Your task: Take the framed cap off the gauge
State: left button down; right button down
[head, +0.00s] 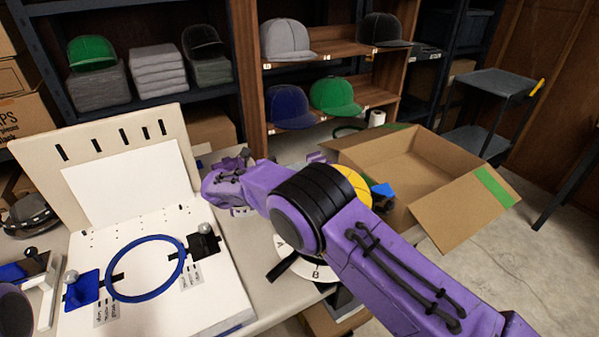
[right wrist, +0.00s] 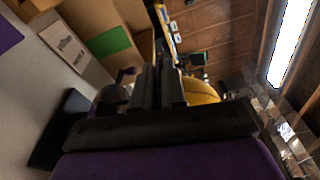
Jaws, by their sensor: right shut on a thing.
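The framed cap (head: 354,184) is yellow and shows only partly behind my right arm in the head view. Its yellow crown also shows in the right wrist view (right wrist: 201,90), just beyond my fingers. A white disc marked B (head: 318,270) lies below it, apparently part of the gauge; the rest of the gauge is hidden by my arm. My right gripper (right wrist: 165,88) is shut at the cap's near side; the exact gripped part is hidden. The head view does not show the right fingertips.
An open cardboard box (head: 420,165) stands right of the cap, close to my right arm. A white board with a blue hoop (head: 112,283) lies on the table at left. Shelves with several caps (head: 288,106) stand behind.

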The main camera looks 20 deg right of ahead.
jog(key=shift+s+d+r+p, duration=0.1)
jog(key=shift+s+r+p, duration=0.1)
jog(key=shift+r+p, duration=0.6)
jog(key=r+p, duration=0.3)
jog(key=r, duration=0.1)
jog(key=shift+s+r, duration=0.1)
jog(key=shift+s, duration=0.25)
jog(key=shift+w, duration=0.1)
